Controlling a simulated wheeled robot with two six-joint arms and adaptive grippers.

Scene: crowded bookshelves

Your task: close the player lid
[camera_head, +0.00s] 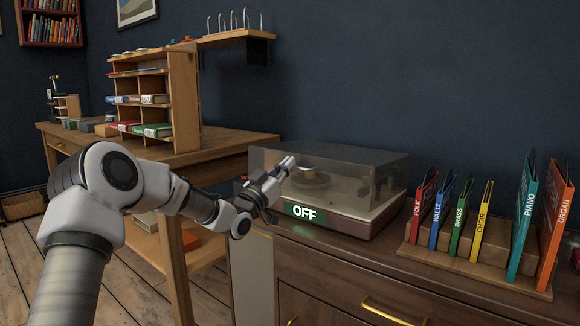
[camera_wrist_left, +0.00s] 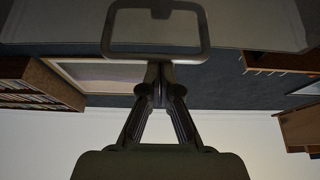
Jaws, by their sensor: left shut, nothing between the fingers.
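The record player (camera_head: 345,222) sits on the dark wooden cabinet and has a green OFF label on its front. Its smoky, see-through lid (camera_head: 375,160) spans above the platter (camera_head: 310,180); I cannot tell whether its front edge is fully down. My left gripper (camera_head: 287,163) is at the lid's front left, above the OFF label; contact is unclear. In the left wrist view, the left gripper (camera_wrist_left: 162,72) has its fingers together and holds nothing. A rounded rectangular frame (camera_wrist_left: 155,55) shows just beyond the fingertips, against a grey panel. My right gripper is not in view.
A wooden rack (camera_head: 465,265) with several coloured folders stands right of the player. A wooden desk (camera_head: 220,142) with a book shelf unit (camera_head: 180,95) is at the left. The dark wall (camera_head: 400,70) is close behind the player. The cabinet drawers have gold handles.

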